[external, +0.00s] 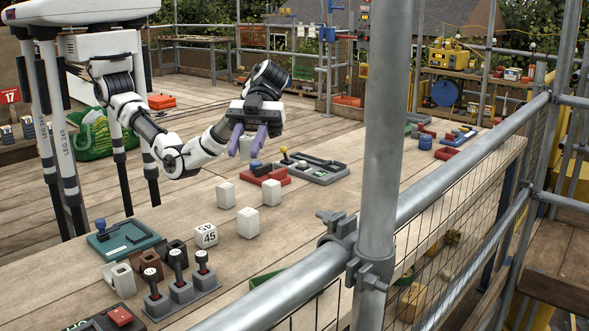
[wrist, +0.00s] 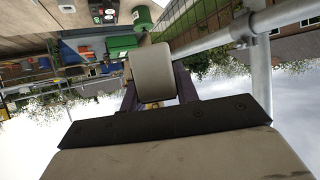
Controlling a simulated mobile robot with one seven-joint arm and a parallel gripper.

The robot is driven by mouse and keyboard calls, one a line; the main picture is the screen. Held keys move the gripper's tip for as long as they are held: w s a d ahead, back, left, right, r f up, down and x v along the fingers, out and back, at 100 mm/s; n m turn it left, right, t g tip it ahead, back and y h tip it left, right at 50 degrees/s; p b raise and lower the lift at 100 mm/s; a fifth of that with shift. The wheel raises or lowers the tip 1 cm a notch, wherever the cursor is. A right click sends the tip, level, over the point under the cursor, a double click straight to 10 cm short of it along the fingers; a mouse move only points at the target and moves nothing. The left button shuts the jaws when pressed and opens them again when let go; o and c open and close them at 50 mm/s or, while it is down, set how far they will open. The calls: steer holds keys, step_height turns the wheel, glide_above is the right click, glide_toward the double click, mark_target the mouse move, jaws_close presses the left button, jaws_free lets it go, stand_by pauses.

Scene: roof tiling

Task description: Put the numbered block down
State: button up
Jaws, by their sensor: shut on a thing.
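My gripper (external: 246,145) has purple fingers and is shut on a pale grey block (external: 248,150). It holds the block above the wooden table, near the red unit. In the wrist view the held block (wrist: 152,72) sits between the fingers, and the face I see is plain. I cannot see a number on it. A white block marked 45 (external: 206,236) stands on the table nearer the camera. Plain-looking white blocks stand on the table too: one at the left (external: 225,195), one in the middle (external: 248,222) and one at the right (external: 271,192).
A red unit (external: 276,178) and a grey tray (external: 325,172) lie behind the blocks. A green unit (external: 123,240) and grey lever switches (external: 180,291) stand at the near left. Scaffold poles (external: 379,120) and mesh border the table's right side.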

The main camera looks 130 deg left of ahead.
steer(key=w+a+f+n+t+y+p, duration=0.1)
steer(key=w+a+n+t+y, duration=0.35)
steer(key=a, duration=0.55)
step_height(320, 180, up, 2)
steer(key=n+g+y+p, duration=0.2)
steer(key=n+y+p, duration=0.1)
steer(key=n+y, duration=1.3)
glide_above(356, 191)
steer(key=h, duration=0.2)
steer(key=shift+n+y, duration=0.35)
steer(key=shift+a+f+b, duration=0.15)
steer(key=shift+f+b, duration=1.1)
steer(key=shift+f, duration=11.3)
